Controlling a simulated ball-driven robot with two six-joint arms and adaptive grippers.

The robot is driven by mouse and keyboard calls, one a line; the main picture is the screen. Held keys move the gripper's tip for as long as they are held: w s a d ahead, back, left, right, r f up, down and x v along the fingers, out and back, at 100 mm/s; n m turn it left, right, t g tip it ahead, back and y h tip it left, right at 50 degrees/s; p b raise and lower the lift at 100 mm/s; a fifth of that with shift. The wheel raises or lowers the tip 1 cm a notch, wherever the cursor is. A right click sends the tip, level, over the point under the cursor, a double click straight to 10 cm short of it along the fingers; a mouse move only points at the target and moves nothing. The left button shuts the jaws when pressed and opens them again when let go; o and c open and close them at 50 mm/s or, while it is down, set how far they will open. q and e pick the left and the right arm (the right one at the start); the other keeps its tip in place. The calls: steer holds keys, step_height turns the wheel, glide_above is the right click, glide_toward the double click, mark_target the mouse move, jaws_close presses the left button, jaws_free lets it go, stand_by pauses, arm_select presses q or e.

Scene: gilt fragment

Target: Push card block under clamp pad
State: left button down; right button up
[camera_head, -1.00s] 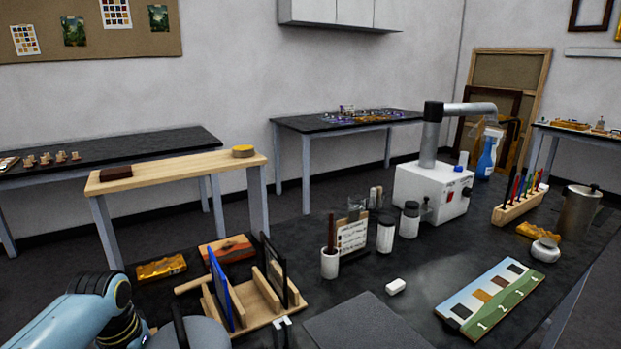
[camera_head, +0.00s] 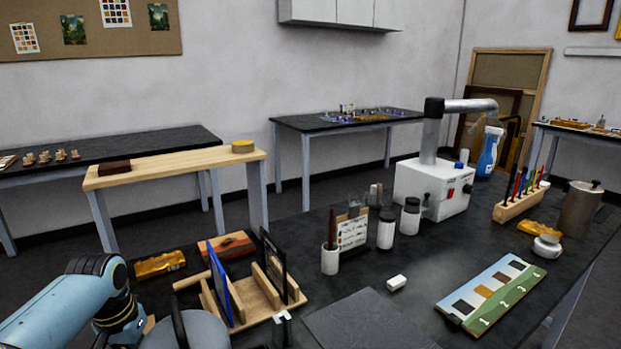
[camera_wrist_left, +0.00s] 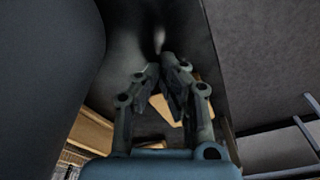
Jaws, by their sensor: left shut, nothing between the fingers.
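My left arm comes in at the lower left of the head view; I cannot make out its fingertips there. In the left wrist view my left gripper (camera_wrist_left: 160,68) has its fingers close together, shut and empty. A tan piece (camera_wrist_left: 169,109) shows partly behind the fingers; I cannot tell whether it is the card block. A wooden stand (camera_head: 255,312) holds upright blue and dark panels near the arm. A small dark and pale fitting (camera_head: 283,328) stands in front of it. I cannot identify the card block or clamp pad for certain. My right gripper is not in view.
On the dark table are a grey mat (camera_head: 370,322), a small white block (camera_head: 397,283), a patterned board (camera_head: 490,297), jars (camera_head: 386,230) and a white machine (camera_head: 432,188). Gilt and red-brown blocks (camera_head: 228,246) lie behind the stand. The table's middle right has some clear room.

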arm_select(q)
steer(key=shift+w+a+b, duration=0.55)
steer(key=shift+w+b, duration=0.3)
steer(key=shift+w, duration=0.05)
steer(key=shift+w+a+b, duration=0.55)
steer(key=shift+w+b, duration=0.25)
steer(key=shift+w, duration=0.1)
steer(key=shift+w+a, duration=0.2)
steer(key=shift+w, duration=0.1)
steer(key=shift+w+a+b, duration=0.6)
steer(key=shift+w+b, duration=0.35)
steer(key=shift+b, duration=0.35)
steer(key=shift+w+a+b, duration=0.55)
steer(key=shift+w+b, duration=0.35)
steer(key=shift+b, duration=0.35)
steer(key=shift+s, duration=0.1)
steer(key=shift+s+d+p, duration=0.25)
steer(key=shift+p, duration=0.6)
steer(key=shift+r, duration=0.15)
step_height(320, 180, up, 9)
steer(key=p, duration=0.9)
